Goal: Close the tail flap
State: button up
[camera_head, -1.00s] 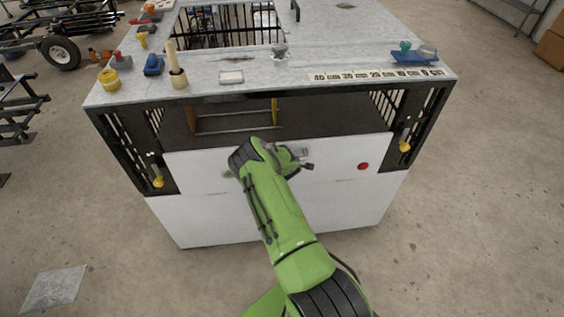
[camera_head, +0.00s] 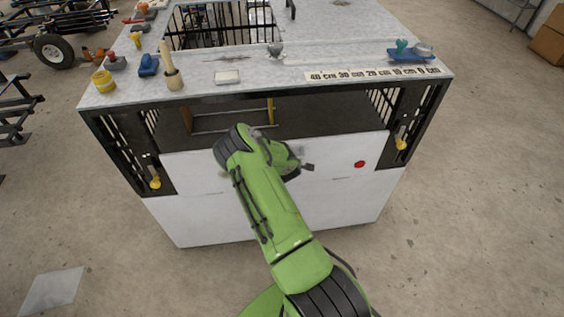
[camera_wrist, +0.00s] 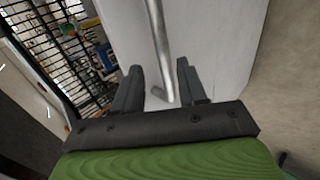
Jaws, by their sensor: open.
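The white tail flap (camera_head: 345,150) forms the upper front panel of the large box, below a dark opening; a red round spot (camera_head: 359,164) is on its right part. My gripper (camera_head: 300,166) is in front of the flap, partly hidden by my green arm. In the wrist view my gripper (camera_wrist: 159,66) has its two dark fingers apart. A round silver bar (camera_wrist: 160,45) on the white panel (camera_wrist: 212,45) shows between and beyond the fingers. I cannot tell whether the fingers touch it.
Yellow-knobbed latches sit on the black side frames, left (camera_head: 155,182) and right (camera_head: 402,143). The grey top (camera_head: 300,55) carries a wooden-handled tool (camera_head: 170,66), a yellow ring (camera_head: 103,81) and a ruler strip (camera_head: 370,73).

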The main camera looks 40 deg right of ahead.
jog(key=v, duration=0.9)
jog(key=shift+s+a+r+p, duration=0.2)
jog(key=shift+s+r+p, duration=0.05)
jog(key=shift+p, duration=0.1)
